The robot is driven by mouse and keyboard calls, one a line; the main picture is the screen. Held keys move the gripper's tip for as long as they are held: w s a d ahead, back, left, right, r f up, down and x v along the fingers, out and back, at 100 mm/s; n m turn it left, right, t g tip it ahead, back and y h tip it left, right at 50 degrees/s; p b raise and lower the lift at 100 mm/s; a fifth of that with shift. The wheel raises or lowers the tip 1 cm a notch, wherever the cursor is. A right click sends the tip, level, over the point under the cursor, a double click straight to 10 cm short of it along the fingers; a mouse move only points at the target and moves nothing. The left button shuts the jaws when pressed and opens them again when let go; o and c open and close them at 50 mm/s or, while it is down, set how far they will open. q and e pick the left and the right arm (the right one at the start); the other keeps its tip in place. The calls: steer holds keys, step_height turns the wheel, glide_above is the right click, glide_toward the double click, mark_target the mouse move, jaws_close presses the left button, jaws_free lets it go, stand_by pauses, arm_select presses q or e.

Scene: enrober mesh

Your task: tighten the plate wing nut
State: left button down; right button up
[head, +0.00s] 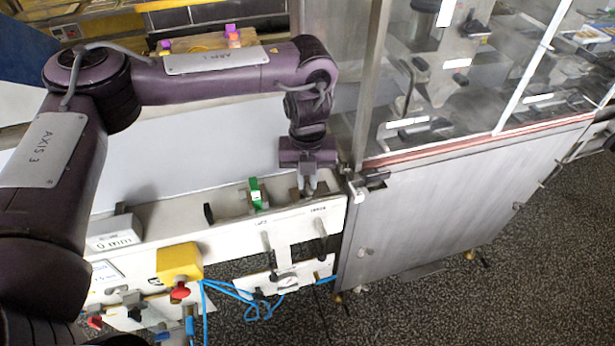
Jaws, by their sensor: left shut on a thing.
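My left gripper (307,188) points straight down at the right end of the pale machine rail (170,236), close to the steel cabinet. Its fingers are shut on a small part at the rail top, which I take to be the plate wing nut. The fingers hide nearly all of it, so its shape and angle cannot be told. A green clip-like part (256,194) stands on the rail just left of the gripper, apart from it. My right gripper is not in view.
The steel cabinet (450,200) with glazed panels stands close to the gripper's right. A yellow box with a red button (180,263), blue cables (240,297) and dark levers (268,248) are on the rail's front. A white "0 mm" block (114,233) sits at left.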

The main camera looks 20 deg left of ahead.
mark_target(307, 182)
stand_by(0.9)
arm_select(q)
steer(key=c, duration=1.5)
jaws_free()
step_height(307, 182, up, 8)
steer(key=shift+f, duration=0.15)
